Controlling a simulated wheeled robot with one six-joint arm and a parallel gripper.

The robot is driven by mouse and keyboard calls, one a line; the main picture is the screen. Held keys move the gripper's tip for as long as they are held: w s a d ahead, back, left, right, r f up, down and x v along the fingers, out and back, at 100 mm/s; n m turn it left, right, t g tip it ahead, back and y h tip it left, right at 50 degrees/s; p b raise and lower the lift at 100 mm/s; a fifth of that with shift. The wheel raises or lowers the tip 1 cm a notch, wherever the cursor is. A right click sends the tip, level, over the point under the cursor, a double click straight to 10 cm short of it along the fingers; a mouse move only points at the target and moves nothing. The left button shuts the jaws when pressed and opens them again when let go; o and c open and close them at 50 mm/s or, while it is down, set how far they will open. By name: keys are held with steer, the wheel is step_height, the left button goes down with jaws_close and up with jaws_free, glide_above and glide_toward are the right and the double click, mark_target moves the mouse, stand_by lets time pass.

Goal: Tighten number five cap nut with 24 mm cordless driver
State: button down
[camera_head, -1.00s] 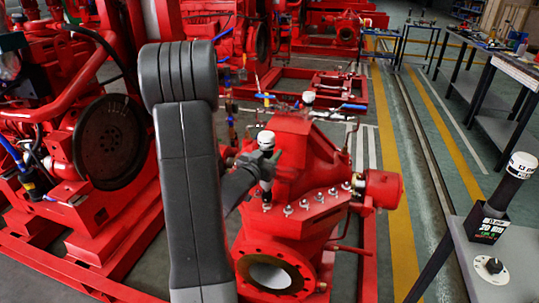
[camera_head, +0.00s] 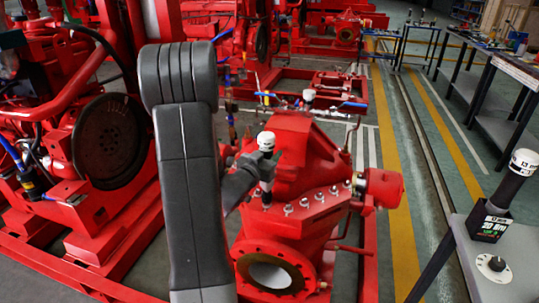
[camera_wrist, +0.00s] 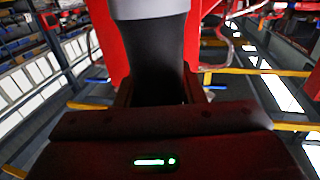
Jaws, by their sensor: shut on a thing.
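The cordless driver (camera_head: 266,141) has a white cap over a dark body. It stands about upright over the left end of the bolted flange on the red pump casing (camera_head: 290,150). Its lower end is at the flange by the leftmost cap nut position; whether it sits around a nut is too small to tell. Several silver cap nuts (camera_head: 319,196) run along the flange to the right; I cannot read numbers on them. My gripper (camera_head: 266,160) is shut on the driver's body. The wrist view shows the dark driver body (camera_wrist: 156,55) close up under a grey band.
A red cylindrical part (camera_head: 383,187) sticks out right of the flange. A large dark flywheel (camera_head: 110,142) stands at left.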

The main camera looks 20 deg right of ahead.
steer(key=shift+f+b, duration=0.55)
steer(key=shift+f, duration=0.05)
steer(key=shift+f+b, duration=0.45)
steer(key=shift+b, duration=0.2)
stand_by(1.6)
steer(key=shift+r, duration=0.1)
